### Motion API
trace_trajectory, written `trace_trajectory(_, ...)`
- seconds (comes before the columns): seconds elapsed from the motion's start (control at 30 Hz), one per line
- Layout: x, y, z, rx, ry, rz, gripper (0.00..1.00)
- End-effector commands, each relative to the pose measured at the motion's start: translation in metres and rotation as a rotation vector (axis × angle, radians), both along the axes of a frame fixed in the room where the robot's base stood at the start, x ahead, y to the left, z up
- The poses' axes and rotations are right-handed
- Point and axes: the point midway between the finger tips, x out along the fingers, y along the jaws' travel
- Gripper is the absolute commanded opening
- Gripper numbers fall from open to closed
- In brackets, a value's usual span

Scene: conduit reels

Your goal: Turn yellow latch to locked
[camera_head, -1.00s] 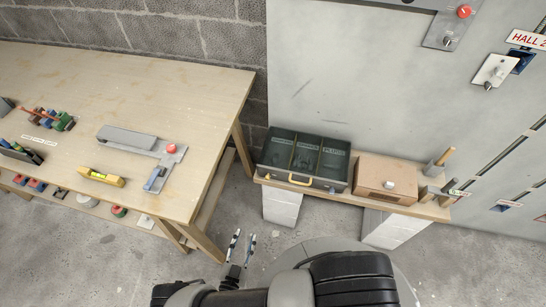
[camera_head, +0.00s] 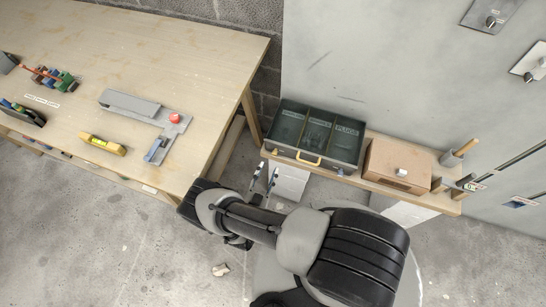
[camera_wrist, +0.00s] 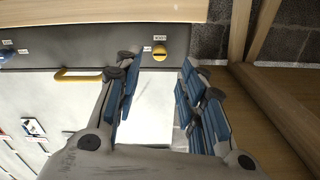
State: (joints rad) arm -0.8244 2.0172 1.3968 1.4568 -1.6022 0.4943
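The yellow latch (camera_wrist: 159,52) is a small round knob with a dark slot, on the front of the grey-green box. In the wrist view it lies beyond my fingertips, near the gap between them, and looks untouched. In the head view the box (camera_head: 341,165) stands on a wooden shelf, and the latch is too small to read there. My gripper (camera_head: 264,178) is open and empty, in front of the box's left end. Its two blue-padded fingers also show in the wrist view (camera_wrist: 160,85). Small labels near the latch are unreadable.
A yellow handle (camera_wrist: 77,73) sits on the box front beside the latch; a blue knob (camera_wrist: 5,56) is farther along. A cardboard-brown box (camera_head: 397,166) stands to the right on the shelf (camera_head: 415,191). A workbench (camera_head: 190,75) with tools is at left.

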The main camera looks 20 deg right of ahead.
Motion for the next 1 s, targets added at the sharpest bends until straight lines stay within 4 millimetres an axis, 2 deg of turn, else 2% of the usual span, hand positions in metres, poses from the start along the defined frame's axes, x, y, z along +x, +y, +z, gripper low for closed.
trace_trajectory(0.1,0.018,-0.016,-0.001,0.0,0.0,-0.007,0.37)
trace_trajectory(0.4,0.051,-0.038,-0.001,0.0,0.001,-0.003,0.37)
trace_trajectory(0.83,0.058,-0.042,0.0,0.0,0.0,0.001,0.36)
trace_trajectory(1.0,0.057,-0.042,0.0,0.0,0.0,0.001,0.25)
